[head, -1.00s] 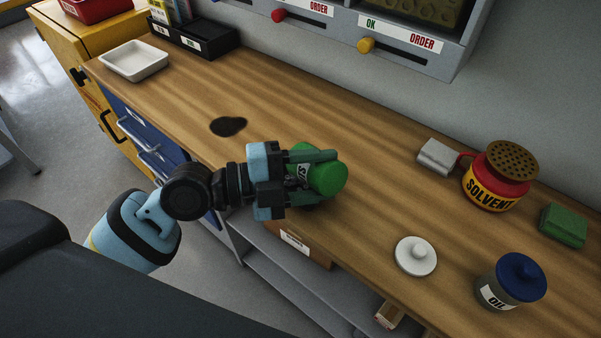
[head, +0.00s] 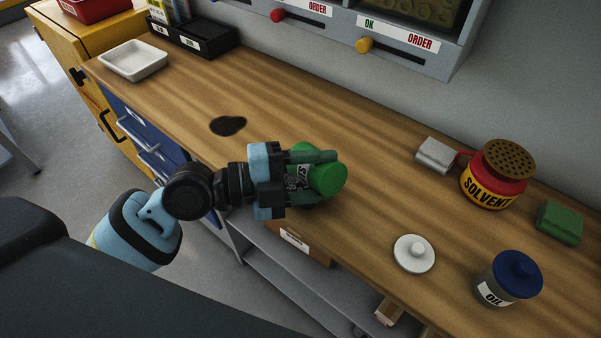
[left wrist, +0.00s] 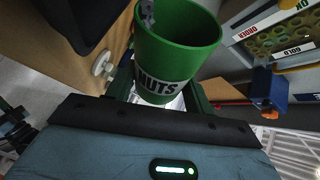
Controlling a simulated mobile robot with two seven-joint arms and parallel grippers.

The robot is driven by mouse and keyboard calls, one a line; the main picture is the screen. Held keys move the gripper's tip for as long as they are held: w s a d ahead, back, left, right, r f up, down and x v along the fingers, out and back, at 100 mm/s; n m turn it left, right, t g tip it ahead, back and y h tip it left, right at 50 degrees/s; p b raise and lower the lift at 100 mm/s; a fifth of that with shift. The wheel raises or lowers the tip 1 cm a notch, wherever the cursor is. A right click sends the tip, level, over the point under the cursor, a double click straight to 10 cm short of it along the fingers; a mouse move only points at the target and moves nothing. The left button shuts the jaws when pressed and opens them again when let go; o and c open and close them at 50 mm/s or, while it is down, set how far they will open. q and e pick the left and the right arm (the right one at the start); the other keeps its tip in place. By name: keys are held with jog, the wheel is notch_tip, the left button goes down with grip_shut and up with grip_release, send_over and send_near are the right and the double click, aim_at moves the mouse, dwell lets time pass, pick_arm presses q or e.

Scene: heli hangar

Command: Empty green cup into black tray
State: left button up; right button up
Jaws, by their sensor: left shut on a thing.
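My left gripper (head: 310,176) is shut on the green cup (head: 328,180) above the wooden bench, near its front edge. The cup is tipped over in the head view, and the fingers cover part of it. The left wrist view shows the cup (left wrist: 176,45) with its "NUTS" label between the fingers. A small grey piece (left wrist: 147,12) shows at its rim; the rest of its contents cannot be made out. The black tray (head: 208,50), with white labels on its front, stands at the back left of the bench, well away from the cup. My right gripper is not in view.
A white tray (head: 133,60) stands left of the black one. A dark stain (head: 228,126) marks the bench between gripper and trays. At right are a solvent pot (head: 492,185), oil jar (head: 511,278), white lid (head: 414,253), grey block (head: 436,155) and green sponge (head: 560,222).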

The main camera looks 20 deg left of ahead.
pick_arm(q)
jog(key=shift+w+a+r+n+b, duration=0.15)
jog(key=shift+a+r+n+b, duration=0.1)
jog(key=shift+n+b, duration=0.25)
dwell(0.8)
